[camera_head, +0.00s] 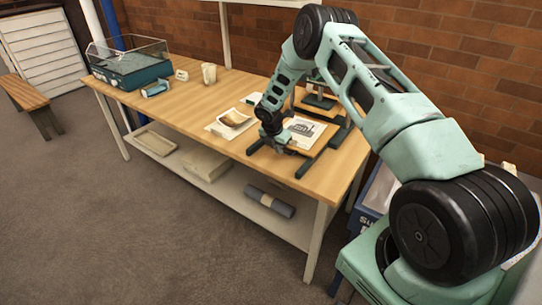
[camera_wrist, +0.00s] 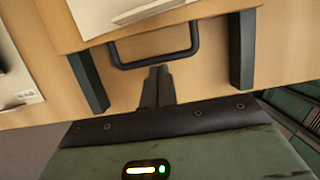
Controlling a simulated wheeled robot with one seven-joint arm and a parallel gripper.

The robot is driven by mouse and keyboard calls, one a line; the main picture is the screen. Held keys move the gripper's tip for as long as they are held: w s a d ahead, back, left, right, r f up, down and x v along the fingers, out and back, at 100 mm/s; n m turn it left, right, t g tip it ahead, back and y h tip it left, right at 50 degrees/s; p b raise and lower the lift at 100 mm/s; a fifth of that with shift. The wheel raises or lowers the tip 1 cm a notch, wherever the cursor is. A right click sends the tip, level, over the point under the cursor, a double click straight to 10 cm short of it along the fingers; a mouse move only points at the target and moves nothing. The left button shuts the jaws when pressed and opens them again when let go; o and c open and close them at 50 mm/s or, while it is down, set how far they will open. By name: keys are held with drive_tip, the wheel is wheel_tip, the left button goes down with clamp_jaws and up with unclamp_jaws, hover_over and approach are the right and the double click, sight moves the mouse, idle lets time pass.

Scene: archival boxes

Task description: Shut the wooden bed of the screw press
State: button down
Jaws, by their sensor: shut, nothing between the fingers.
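The screw press (camera_head: 345,129) stands at the right end of the table, partly hidden behind my arm. Its wooden bed (camera_wrist: 215,26) fills the top of the wrist view, with a pale sheet on it and a dark U-shaped handle (camera_wrist: 155,61) on its near edge. The bed extends out between two dark rails, whose ends show at left (camera_wrist: 88,82) and right (camera_wrist: 242,50). My gripper (camera_wrist: 158,70) is shut and empty, its fingertips close to the middle of the handle; contact cannot be told. In the head view my gripper (camera_head: 278,143) is low over the table's front edge.
Floor in front is clear.

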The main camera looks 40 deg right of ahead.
sight(295, 137)
drive_tip(key=w+d+b, duration=0.1)
drive_tip(key=d, duration=0.2)
drive_tip(key=w+d, duration=0.1)
drive_tip(key=d, duration=0.2)
drive_tip(key=w+d+b, duration=0.1)
drive_tip(key=d, duration=0.2)
drive_tip(key=shift+w+d+f+b, duration=0.2)
drive_tip(key=shift+b, duration=0.15)
drive_tip(key=shift+w+d+r, duration=0.1)
drive_tip(key=shift+w+d, duration=0.1)
drive_tip(key=shift+d, duration=0.3)
drive_tip(key=shift+d+r, duration=0.15)
drive_tip(key=shift+d, duration=0.05)
